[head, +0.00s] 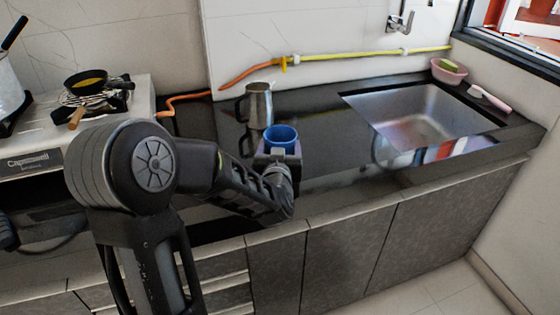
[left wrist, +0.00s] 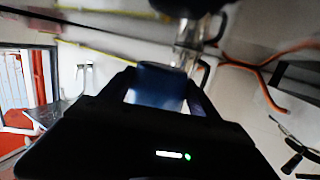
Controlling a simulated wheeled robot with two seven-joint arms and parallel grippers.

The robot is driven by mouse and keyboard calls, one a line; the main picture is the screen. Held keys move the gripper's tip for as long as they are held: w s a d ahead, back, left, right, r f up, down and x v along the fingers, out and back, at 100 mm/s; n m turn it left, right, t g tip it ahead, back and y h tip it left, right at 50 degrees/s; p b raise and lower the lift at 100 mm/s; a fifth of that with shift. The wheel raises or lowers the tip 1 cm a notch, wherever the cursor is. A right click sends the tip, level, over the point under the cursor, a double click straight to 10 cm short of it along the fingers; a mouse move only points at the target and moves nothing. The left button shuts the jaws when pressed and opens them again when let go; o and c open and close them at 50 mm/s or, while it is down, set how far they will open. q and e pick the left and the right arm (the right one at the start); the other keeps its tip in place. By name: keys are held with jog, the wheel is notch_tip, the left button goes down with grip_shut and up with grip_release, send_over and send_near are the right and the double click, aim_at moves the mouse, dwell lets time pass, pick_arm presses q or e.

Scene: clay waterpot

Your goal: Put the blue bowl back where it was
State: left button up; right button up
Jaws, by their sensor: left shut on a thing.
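The blue bowl (head: 283,136) is upright over the dark counter near its front edge, in the middle of the head view. My left gripper (head: 277,155) is shut on it; the fingers hide its lower part. I cannot tell whether the bowl touches the counter. In the left wrist view the blue bowl (left wrist: 158,86) shows between the two dark fingers. My right gripper is in neither view.
A metal jug (head: 259,105) stands just behind and left of the bowl. The sink (head: 425,110) is to the right, with a pink bowl (head: 449,75) beyond it. A stove (head: 100,125) with a small pan (head: 86,82) is at the left. Some counter between jug and sink is clear.

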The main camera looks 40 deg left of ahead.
pick_arm(q)
jog(key=shift+f+b, duration=0.35)
jog(key=shift+f, duration=1.5)
jog(key=shift+f, duration=0.1)
jog(key=o, duration=1)
jog(key=shift+f+b, duration=0.1)
jog(key=shift+b, duration=0.2)
jog(key=o, duration=0.5)
